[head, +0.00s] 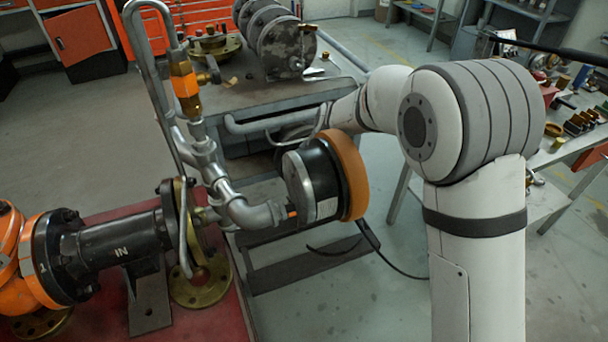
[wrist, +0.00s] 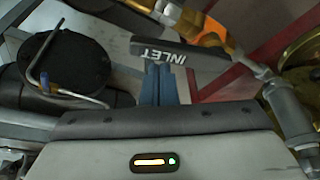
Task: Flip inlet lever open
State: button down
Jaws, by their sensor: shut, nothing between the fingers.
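The inlet lever (wrist: 180,62), a dark grey bar with white "INLET" lettering upside down, lies across the upper middle of the wrist view. Its right end runs towards a metal fitting (wrist: 262,72). My gripper (wrist: 158,72) shows there as two blue fingers closed together with nothing between them.
A grey pipe (head: 235,205) with an orange-and-brass fitting (head: 185,85) rises at left of the head view. A black cylinder with an orange ring (head: 348,175) blocks the view of my arm's end. A bench with metal parts (head: 215,75) stands behind; open floor lies beyond.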

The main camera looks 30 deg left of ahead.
jog(key=shift+s+f, duration=0.15)
jog(key=shift+s, duration=0.05)
jog(key=p+v, duration=0.3)
jog(key=v, duration=0.5)
jog(key=shift+w, duration=0.15)
jog(key=shift+d+r, duration=0.1)
jog(key=shift+r, duration=0.1)
